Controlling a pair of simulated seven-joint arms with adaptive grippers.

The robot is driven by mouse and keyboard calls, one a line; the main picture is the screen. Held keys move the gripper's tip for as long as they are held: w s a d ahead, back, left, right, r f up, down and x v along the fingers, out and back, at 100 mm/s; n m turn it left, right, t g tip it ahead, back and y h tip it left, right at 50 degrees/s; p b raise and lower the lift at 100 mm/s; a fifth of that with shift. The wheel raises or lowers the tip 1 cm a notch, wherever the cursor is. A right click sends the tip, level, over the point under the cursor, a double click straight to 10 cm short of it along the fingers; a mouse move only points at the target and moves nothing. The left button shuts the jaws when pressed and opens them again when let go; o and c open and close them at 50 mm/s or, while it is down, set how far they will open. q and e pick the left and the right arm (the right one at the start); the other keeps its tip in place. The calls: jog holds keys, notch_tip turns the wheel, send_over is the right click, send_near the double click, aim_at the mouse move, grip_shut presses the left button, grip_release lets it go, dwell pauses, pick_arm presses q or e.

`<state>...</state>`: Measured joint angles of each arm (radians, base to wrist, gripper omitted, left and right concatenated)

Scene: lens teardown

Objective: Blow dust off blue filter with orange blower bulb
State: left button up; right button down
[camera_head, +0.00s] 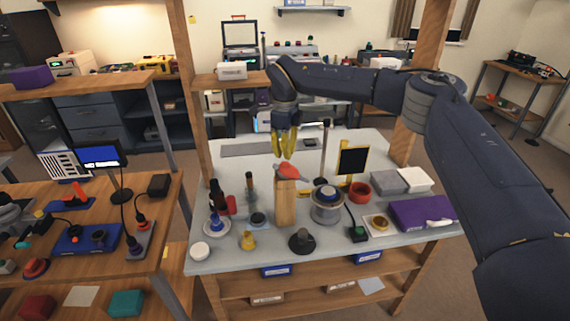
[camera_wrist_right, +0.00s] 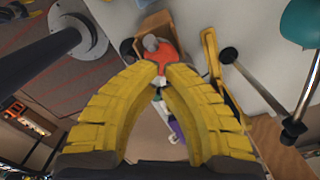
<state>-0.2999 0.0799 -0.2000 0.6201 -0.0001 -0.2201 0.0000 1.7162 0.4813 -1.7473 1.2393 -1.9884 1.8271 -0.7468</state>
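The orange blower bulb (camera_head: 290,171) lies on top of an upright wooden block (camera_head: 285,205) near the table's middle. My right gripper (camera_head: 285,156) points down with its yellow fingertips just above the bulb. In the right wrist view the fingertips (camera_wrist_right: 162,74) are close together in front of the orange bulb (camera_wrist_right: 168,52). I cannot tell whether they touch it. Several round bluish parts could be the blue filter: a small disc (camera_head: 258,219), a blue-topped part (camera_head: 326,194) on a metal cylinder, and a blue piece (camera_head: 213,222) on a white dish. My left gripper is not in view.
The table's back left is mostly clear.

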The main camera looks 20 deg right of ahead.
aim_at(285, 163)
jog(key=shift+f, duration=2.4)
jog(key=shift+r, duration=2.4)
jog(key=shift+f, duration=0.1)
jog(key=shift+f, duration=2.3)
jog(key=shift+r, duration=2.35)
jog(key=shift+f, duration=0.25)
